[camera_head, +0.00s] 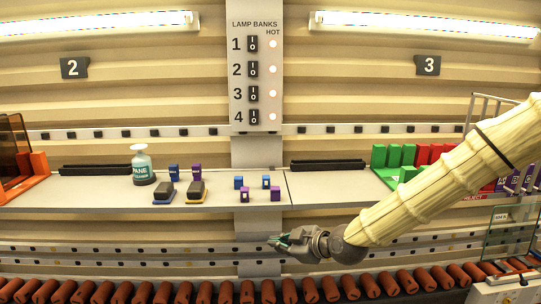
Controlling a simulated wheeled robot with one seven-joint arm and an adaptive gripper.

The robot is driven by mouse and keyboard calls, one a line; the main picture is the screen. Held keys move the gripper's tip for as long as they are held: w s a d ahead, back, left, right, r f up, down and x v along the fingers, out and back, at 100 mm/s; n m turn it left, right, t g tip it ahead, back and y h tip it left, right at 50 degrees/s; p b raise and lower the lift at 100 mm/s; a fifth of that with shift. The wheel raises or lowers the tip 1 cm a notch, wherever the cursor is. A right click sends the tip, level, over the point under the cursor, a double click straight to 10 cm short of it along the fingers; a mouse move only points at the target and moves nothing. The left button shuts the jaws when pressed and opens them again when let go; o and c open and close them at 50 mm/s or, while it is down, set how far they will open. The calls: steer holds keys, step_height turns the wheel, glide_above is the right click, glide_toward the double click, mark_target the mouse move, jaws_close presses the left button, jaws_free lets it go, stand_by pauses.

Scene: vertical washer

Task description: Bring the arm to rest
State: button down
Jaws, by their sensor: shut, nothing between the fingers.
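My gripper (280,242) is at the lower middle of the head view, at the end of my arm, which is wrapped in a pale cover and comes in from the right edge. The gripper points left. It is shut and empty. It shows in front of the wall below the shelf (334,188) and above the row of brown rollers. I see no contact with anything, though depth is hard to judge.
A labelled bottle (141,166), two dark blocks and several small blue and purple pieces stand on the shelf. A green and red rack (408,156) is behind my arm. Brown rollers (247,291) run along the bottom. A glass panel (508,232) stands at right.

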steer(key=s+d+f+m+g+h, duration=0.1)
steer(key=s+d+f+m, duration=0.2)
steer(key=s+f, duration=0.5)
steer(key=s+d+f+m+g+h, duration=0.2)
steer(key=s+f+m, duration=0.15)
steer(key=f, duration=0.75)
steer(key=s+d+f+m+g+h, duration=0.1)
steer(key=s+d+f+m, duration=0.15)
steer(key=s+f, duration=0.6)
steer(key=s+d+f+m+g+h, duration=0.1)
steer(key=s+d+f+m, duration=0.1)
steer(key=s+d+f, duration=0.2)
steer(key=s+d+f+m+g+h, duration=0.2)
steer(key=s+d+f, duration=0.2)
steer(key=s, duration=0.7)
steer(key=s+d+f+m+g+h, duration=0.1)
steer(key=s+d+f+m, duration=0.1)
steer(key=s+d+f, duration=0.2)
steer(key=s+f, duration=0.2)
steer(key=s, duration=0.1)
steer(key=shift+s+d+m+h, duration=0.3)
steer(key=shift+m+h, duration=0.1)
